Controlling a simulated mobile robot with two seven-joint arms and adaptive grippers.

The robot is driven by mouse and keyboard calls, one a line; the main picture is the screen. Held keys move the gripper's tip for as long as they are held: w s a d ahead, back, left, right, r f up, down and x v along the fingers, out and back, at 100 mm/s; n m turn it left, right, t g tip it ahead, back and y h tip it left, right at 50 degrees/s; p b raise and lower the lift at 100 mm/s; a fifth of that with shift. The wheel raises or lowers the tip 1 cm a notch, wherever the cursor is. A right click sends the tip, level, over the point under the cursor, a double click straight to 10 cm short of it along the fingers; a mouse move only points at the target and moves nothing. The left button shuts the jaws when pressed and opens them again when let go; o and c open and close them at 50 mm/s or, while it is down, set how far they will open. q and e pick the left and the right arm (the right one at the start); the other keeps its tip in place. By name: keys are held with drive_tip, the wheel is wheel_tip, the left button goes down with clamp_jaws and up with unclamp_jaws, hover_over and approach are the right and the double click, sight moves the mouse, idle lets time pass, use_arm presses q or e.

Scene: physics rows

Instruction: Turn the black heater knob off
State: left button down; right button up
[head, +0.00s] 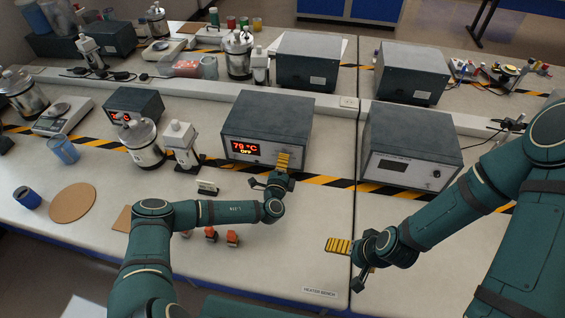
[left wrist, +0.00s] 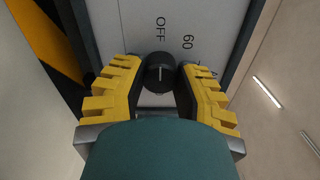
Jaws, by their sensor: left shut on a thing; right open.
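The black heater knob (left wrist: 160,73) sits on a light panel in the left wrist view. Its white mark points up toward the printed word OFF, with 60 printed to the right. My left gripper (left wrist: 158,76) is shut on the knob, one yellow finger on each side. In the head view the heater (head: 267,127) is a dark grey box whose red display (head: 246,148) reads 79 °C, with OFF below it. My left gripper (head: 283,162) covers the knob there. My right gripper (head: 338,246) is open and empty above the bench, to the right.
A second grey box (head: 412,143) stands right of the heater. Small orange-topped items (head: 232,238) lie by my left forearm. The bench front between my arms is mostly clear.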

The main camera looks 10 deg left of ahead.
use_arm(q)
drive_tip(key=c, duration=0.6)
unclamp_jaws()
drive_tip(key=shift+d, duration=0.1)
drive_tip(key=s, duration=1.2)
drive_tip(key=shift+f, duration=0.1)
drive_tip(key=shift+d, duration=0.1)
